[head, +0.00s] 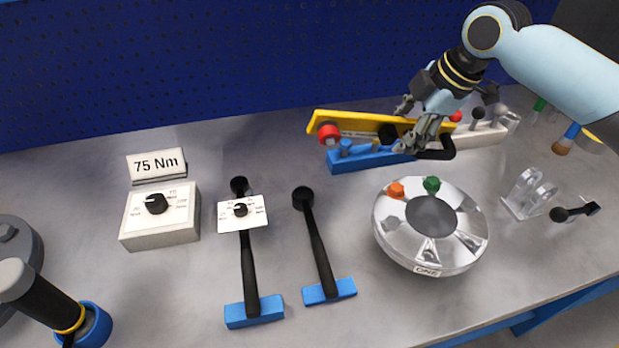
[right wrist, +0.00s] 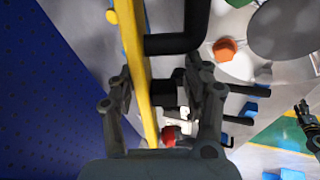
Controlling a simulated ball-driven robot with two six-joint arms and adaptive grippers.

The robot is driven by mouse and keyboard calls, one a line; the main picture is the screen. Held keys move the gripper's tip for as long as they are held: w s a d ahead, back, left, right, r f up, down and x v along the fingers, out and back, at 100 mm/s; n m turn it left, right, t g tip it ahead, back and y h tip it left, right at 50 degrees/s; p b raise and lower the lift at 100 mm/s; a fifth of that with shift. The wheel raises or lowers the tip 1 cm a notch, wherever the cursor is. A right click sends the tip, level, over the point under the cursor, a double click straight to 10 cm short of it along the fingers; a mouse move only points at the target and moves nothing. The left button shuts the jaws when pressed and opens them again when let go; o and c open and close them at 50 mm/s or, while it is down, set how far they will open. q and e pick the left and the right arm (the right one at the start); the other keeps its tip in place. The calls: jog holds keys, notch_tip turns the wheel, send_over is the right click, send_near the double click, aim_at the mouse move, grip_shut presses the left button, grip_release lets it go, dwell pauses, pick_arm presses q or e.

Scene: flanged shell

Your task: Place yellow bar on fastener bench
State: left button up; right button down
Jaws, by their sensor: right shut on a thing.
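The yellow bar (head: 350,121) lies lengthwise near the back of the grey bench (head: 330,210), above and behind a blue block (head: 370,159). A red knob (head: 328,132) sits at its left end. My right gripper (head: 424,133) reaches in from the upper right and is shut on the bar toward its right end. In the right wrist view the yellow bar (right wrist: 134,50) runs between the fingers of the gripper (right wrist: 160,90). I cannot tell whether the bar touches the block under it.
A silver flanged shell (head: 432,256) stands front right, with a clear bracket (head: 530,195) beyond it. Two black wrenches with blue ends (head: 318,245), a white dial box (head: 160,216) and a 75 Nm sign (head: 156,165) are left. A blue pegboard (head: 220,60) closes the back.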

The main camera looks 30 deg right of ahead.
jog(key=w+a+f, duration=0.2)
jog(key=a+f, duration=0.1)
jog(key=w+a+f, duration=0.2)
jog(key=a+f, duration=0.1)
jog(key=w+a+f+p, duration=0.1)
jog(key=w+a+f, duration=0.1)
jog(key=a+f, duration=0.1)
jog(key=shift+f, duration=0.65)
jog(key=shift+f, duration=0.15)
jog(key=c, duration=0.6)
grip_release()
jog(key=shift+o, duration=0.2)
